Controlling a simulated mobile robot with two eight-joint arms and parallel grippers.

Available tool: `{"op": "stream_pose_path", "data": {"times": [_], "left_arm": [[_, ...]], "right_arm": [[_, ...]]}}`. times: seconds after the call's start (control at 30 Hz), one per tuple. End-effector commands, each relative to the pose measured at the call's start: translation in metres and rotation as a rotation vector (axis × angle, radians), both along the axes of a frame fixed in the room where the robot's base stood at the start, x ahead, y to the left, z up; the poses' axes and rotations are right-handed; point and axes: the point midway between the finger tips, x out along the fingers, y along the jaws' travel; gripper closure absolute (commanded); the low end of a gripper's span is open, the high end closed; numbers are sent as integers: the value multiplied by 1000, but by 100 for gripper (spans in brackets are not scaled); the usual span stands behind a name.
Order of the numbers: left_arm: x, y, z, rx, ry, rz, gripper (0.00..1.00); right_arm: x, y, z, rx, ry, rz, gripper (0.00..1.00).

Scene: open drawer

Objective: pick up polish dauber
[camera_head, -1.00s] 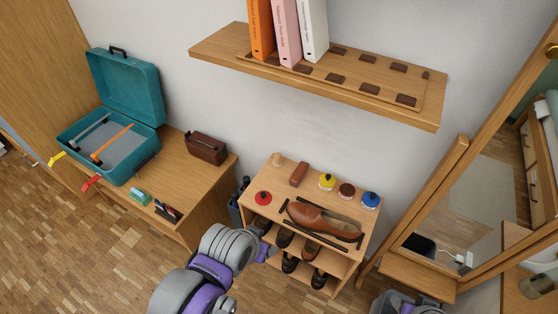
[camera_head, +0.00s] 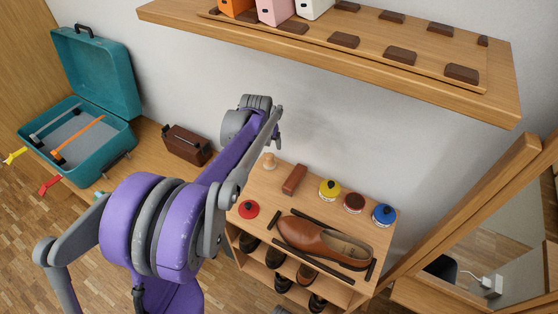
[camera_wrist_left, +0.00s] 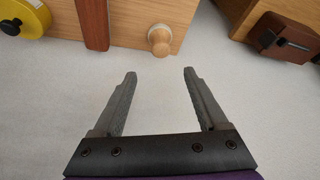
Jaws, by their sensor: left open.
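The polish dauber, a small pale wooden piece with a round knob (camera_head: 269,160), stands at the back left corner of the shoe rack's top. In the left wrist view the dauber (camera_wrist_left: 160,40) appears just beyond the fingertips, roughly centred between them. My left gripper (camera_wrist_left: 160,73) is open and empty, with pale wall behind it. In the head view my left gripper (camera_head: 278,138) is near the wall, above the dauber and apart from it. My right gripper is not in view.
The shoe rack (camera_head: 262,192) also bears a brown block (camera_head: 294,180), red, yellow, dark and blue tins, and a brown shoe (camera_head: 325,242). A wall shelf (camera_head: 420,75) overhangs at upper right. A brown box (camera_head: 186,144) and teal case (camera_head: 100,75) stand left.

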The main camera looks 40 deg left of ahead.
Motion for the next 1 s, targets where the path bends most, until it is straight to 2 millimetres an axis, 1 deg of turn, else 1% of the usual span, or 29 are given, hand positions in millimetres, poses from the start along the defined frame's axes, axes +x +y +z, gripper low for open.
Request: {"op": "stream_pose_path", "data": {"times": [0.17,0.3,0.53,0.7,0.8,0.87,1.0], "left_arm": [[8,4,-21,0,0,0,24],[15,7,-42,0,0,0,24],[20,9,-59,0,0,0,24],[24,13,-85,0,0,0,24],[29,15,-97,1,-1,-1,24],[30,16,-99,0,-1,0,24],[30,16,-98,0,-1,0,24]], "right_arm": [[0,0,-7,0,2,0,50],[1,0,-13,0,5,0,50],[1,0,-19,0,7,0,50],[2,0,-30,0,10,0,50],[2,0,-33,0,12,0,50],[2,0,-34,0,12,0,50],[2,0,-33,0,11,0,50]]}}
